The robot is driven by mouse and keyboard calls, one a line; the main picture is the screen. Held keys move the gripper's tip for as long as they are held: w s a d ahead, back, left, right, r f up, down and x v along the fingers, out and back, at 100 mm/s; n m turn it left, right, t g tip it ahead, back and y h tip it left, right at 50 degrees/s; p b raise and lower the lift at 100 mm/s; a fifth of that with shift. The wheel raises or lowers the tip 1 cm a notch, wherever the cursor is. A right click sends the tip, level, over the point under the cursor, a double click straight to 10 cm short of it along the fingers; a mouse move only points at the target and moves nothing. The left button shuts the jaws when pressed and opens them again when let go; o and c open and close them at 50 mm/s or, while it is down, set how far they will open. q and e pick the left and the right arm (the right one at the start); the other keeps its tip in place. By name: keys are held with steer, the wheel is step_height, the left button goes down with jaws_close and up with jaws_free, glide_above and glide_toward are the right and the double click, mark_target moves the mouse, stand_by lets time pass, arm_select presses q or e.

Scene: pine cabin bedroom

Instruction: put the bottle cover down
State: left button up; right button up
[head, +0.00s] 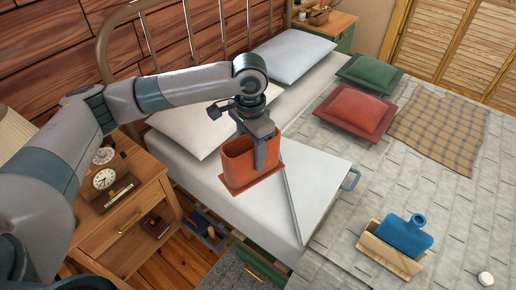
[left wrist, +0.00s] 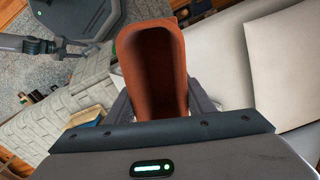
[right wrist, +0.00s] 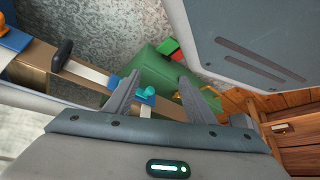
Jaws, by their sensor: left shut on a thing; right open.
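The rust-red bottle cover (head: 238,163) is an upright, open-topped sleeve with a flat, wider base. My left gripper (head: 262,155) is shut on its wall from above, over the near edge of the white bedding. I cannot tell whether the base touches the white surface. In the left wrist view the empty cover (left wrist: 152,65) sits between the fingers, its opening facing the camera.
A wooden nightstand (head: 118,215) with a clock (head: 104,179) stands at the left. A red cushion (head: 355,112), a green cushion (head: 370,74) and a plaid blanket (head: 438,125) lie on the bed. White pillows are behind my left arm. The middle of the quilt (head: 385,180) is clear.

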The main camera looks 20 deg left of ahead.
mark_target(228, 170)
arm_select(q)
steer(key=s+a+r+n, duration=0.1)
steer(key=s+n, duration=0.1)
steer(key=s, duration=0.1)
steer(key=s+r+n, duration=0.1)
steer(key=s+n, duration=0.2)
steer(key=s+a+r+n, duration=0.1)
steer(key=s+n, duration=0.1)
steer(key=s, duration=0.2)
steer(key=shift+a+r, duration=0.3)
steer(key=shift+r, duration=0.1)
arm_select(e)
steer(key=c, duration=0.4)
arm_select(q)
steer(key=shift+d, duration=0.15)
arm_select(e)
steer(key=shift+c, duration=0.4)
